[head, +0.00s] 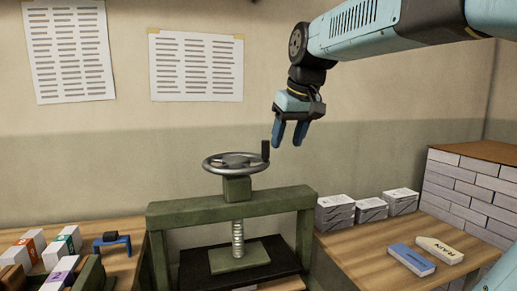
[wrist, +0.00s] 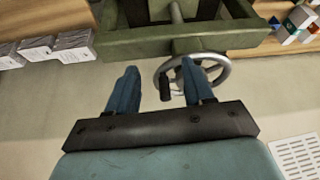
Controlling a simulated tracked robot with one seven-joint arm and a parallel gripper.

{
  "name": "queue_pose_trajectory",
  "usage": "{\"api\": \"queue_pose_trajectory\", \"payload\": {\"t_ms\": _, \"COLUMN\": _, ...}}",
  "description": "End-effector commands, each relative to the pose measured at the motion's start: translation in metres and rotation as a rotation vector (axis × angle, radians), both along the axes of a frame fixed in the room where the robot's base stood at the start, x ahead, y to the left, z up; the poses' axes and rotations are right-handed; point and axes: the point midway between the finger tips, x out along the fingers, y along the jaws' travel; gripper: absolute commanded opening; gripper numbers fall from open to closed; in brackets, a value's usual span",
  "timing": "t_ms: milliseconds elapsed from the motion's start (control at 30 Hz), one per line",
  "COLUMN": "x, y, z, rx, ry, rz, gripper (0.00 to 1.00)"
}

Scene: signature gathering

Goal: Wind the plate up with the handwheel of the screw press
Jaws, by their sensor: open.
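The screw press is a green frame (head: 190,208) with a vertical threaded screw (head: 238,238) and a green plate (head: 238,255) low at its bottom end. A grey metal handwheel (head: 222,157) lies flat on top, with an upright black handle (head: 265,150) on its right rim. My gripper (head: 289,134) is open and empty, with blue fingers pointing down, above and to the right of the handle. In the wrist view, the handwheel (wrist: 222,79) shows beyond the fingers, and its handle (wrist: 165,86) appears between them in the picture. The handle and fingers look apart.
Stacks of paper (head: 335,211) and two labelled blocks (head: 411,260) lie on the right wooden table (head: 352,258). Coloured binders (head: 62,243) and a blue stand (head: 112,243) are at the left. A brick-patterned box (head: 470,190) stands far right. Air around the wheel is clear.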

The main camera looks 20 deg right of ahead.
Motion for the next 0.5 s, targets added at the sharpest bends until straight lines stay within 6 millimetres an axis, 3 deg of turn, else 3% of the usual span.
{"api": "queue_pose_trajectory", "payload": {"t_ms": 33, "x": 0.019, "y": 0.000, "z": 0.013, "rx": -0.002, "ry": 0.007, "rz": 0.013, "gripper": 0.52}}
{"api": "queue_pose_trajectory", "payload": {"t_ms": 200, "x": 0.063, "y": -0.001, "z": 0.048, "rx": -0.011, "ry": 0.023, "rz": 0.046, "gripper": 0.52}}
{"api": "queue_pose_trajectory", "payload": {"t_ms": 333, "x": 0.084, "y": -0.001, "z": 0.063, "rx": -0.019, "ry": 0.030, "rz": 0.065, "gripper": 0.52}}
{"api": "queue_pose_trajectory", "payload": {"t_ms": 500, "x": 0.095, "y": -0.001, "z": 0.069, "rx": -0.022, "ry": 0.035, "rz": 0.074, "gripper": 0.52}}
